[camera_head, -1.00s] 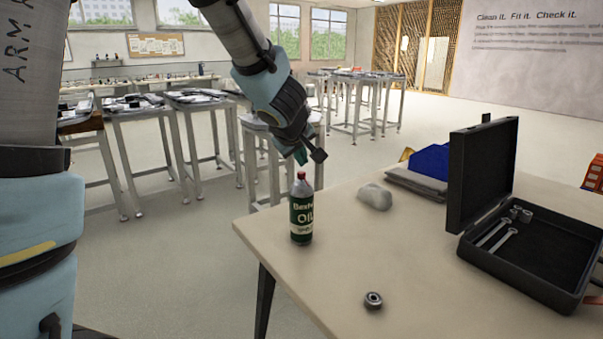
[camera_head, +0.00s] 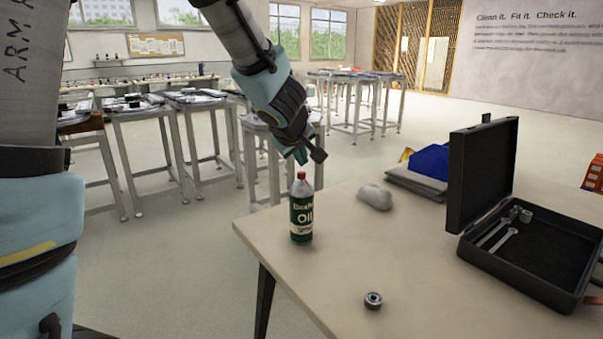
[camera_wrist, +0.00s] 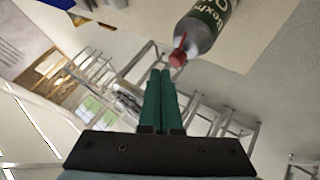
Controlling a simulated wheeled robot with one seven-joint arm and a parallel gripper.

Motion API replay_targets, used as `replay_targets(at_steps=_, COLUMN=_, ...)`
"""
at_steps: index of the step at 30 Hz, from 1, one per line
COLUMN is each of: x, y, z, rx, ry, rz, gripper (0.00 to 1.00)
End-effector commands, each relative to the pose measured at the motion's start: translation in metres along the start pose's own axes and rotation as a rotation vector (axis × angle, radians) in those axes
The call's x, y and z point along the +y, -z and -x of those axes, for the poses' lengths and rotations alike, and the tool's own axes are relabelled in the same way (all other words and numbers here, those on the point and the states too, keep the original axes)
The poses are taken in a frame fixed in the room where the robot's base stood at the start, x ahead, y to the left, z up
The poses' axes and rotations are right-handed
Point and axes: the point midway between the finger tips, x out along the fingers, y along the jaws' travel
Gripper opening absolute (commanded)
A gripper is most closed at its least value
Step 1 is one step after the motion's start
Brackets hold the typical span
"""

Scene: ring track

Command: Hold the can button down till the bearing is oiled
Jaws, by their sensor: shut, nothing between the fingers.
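The oil can (camera_head: 302,212) is a grey bottle with a green label and a red top. It stands upright near the left edge of the table. In the wrist view the can (camera_wrist: 205,25) shows with its red button top (camera_wrist: 178,57) just ahead of and right of my fingertips. My gripper (camera_head: 302,158) is above the can, a little apart from the red top. In the wrist view its green fingers (camera_wrist: 160,72) are together and hold nothing. The bearing (camera_head: 373,300) lies on the table's front part, away from the can.
On the table (camera_head: 330,260) a grey lump, perhaps a rag (camera_head: 375,197), lies behind the bearing. A blue item (camera_head: 430,161) sits on folded grey cloth at the back. The tabletop between can and bearing is clear.

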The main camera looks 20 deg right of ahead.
Motion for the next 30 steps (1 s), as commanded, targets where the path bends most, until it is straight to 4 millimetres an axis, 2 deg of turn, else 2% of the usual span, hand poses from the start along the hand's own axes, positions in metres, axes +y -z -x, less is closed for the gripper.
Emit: replay_targets(at_steps=30, x=-0.0058, y=-0.0058, z=-0.0079, rx=0.000, ry=0.000, rz=0.000, gripper=0.00)
